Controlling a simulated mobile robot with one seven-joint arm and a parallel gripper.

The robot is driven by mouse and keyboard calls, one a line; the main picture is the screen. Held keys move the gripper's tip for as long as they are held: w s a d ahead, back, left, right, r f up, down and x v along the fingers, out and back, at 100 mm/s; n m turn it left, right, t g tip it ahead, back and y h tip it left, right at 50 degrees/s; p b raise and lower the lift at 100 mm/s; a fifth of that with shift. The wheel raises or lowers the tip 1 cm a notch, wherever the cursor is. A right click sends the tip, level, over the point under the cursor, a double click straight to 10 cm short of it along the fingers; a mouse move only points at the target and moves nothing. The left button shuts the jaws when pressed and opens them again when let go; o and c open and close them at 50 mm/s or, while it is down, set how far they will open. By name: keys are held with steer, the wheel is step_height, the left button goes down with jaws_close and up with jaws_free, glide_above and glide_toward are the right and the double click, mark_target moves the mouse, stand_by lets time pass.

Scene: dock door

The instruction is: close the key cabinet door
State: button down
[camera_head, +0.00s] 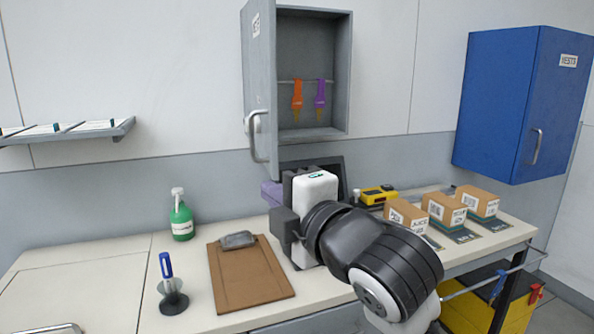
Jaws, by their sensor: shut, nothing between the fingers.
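The grey key cabinet (341,75) is on the wall at upper centre. Its door (261,60) is hinged on the left and stands wide open, swung out from the wall. The door's curved handle (252,138) is on its outer face, low down. Inside the cabinet, an orange key tag (297,94) and a purple key tag (320,94) hang from a rail. My gripper (284,222) is shut and empty, below the cabinet and over the bench. It is apart from the door in the picture, and its fingertips are hard to make out.
A blue cabinet (505,100) hangs shut at right. The bench (90,270) carries a green spray bottle (181,218), a clipboard (245,280), a pen in a stand (168,285), a yellow device (378,195) and small boxes (442,211). A shelf (70,130) is at left.

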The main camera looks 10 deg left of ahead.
steer(key=w+a+p, duration=0.3)
steer(key=w+p, duration=0.2)
steer(key=w, duration=0.3)
steer(key=shift+w+a+f, duration=0.15)
steer(key=shift+w+a, duration=0.15)
steer(key=shift+w, duration=0.1)
